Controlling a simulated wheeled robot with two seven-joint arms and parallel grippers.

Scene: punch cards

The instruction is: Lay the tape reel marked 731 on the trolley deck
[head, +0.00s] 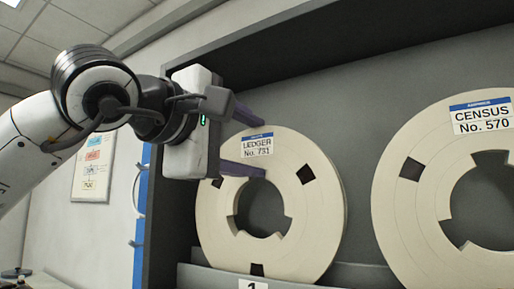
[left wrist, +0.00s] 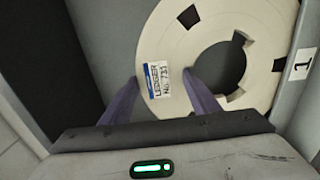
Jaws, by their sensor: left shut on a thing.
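The cream tape reel labelled "LEDGER No. 731" (head: 325,215) stands upright in a dark rack, its lower edge at the shelf lip. My left gripper (head: 262,147) reaches in from the left, its purple fingers above and below the label at the reel's upper rim, shut on the reel. In the left wrist view the reel (left wrist: 268,90) lies ahead, and the label sits between the fingers of the gripper (left wrist: 161,79). The trolley deck and my right gripper are not in view.
A second cream reel, "CENSUS No. 570" (head: 407,215), stands just to the right, close by. A slot tag "1" (head: 253,285) is on the shelf lip. The rack's dark side panel (head: 168,225) is close on the left. A wall poster (head: 92,165) hangs farther left.

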